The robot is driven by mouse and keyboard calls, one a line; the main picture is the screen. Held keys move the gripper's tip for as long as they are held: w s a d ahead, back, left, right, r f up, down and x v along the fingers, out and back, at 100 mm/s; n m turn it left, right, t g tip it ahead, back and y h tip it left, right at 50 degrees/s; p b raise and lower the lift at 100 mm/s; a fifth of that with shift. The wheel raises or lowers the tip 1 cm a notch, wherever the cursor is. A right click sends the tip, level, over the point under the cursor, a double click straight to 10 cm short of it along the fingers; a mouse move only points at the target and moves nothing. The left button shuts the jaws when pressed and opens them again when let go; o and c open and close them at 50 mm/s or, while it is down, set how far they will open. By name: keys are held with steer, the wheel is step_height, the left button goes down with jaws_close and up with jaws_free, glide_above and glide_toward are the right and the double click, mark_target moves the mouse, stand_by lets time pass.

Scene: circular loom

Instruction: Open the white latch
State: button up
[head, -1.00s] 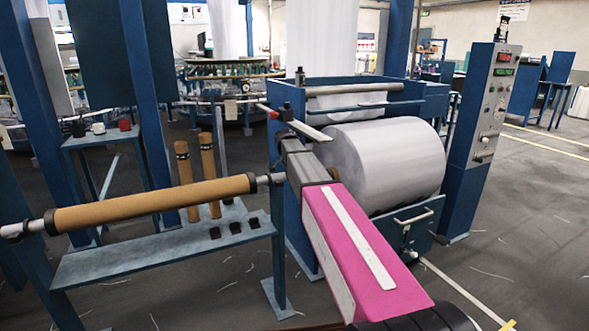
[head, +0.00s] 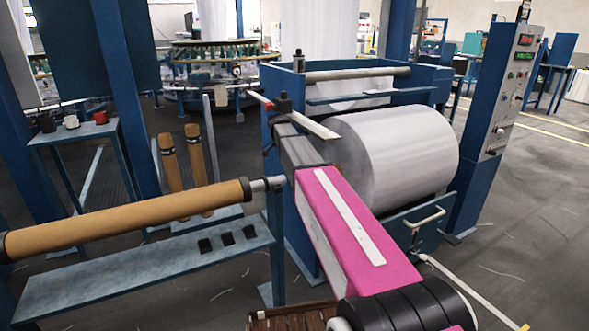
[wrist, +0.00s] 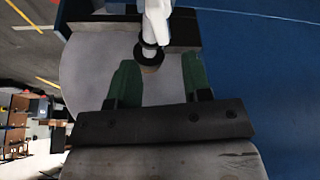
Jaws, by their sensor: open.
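My gripper (wrist: 160,82) shows in the wrist view with its two green fingers spread apart. A white part (wrist: 156,25) comes down from the top edge, with a black ring and a tan round end; it looks like the white latch. Its lower end shows between and slightly above the fingertips, and I see no contact. In the head view my pink and grey arm reaches to the left end of the blue roll frame (head: 283,190). The fingers are not clear there. A flat white bar (head: 315,127) shows beside my wrist; I cannot tell whether it is the latch.
A large white roll (head: 395,155) sits in the frame right of my arm. A brown tube (head: 130,217) lies at left above a blue shelf (head: 145,270). A control cabinet (head: 510,85) stands at right. A blue surface (wrist: 260,70) fills the wrist view's right side.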

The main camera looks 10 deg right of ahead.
steer(key=x, duration=0.9)
steer(key=shift+a+f, duration=0.1)
jaws_close()
steer(key=shift+s, duration=0.1)
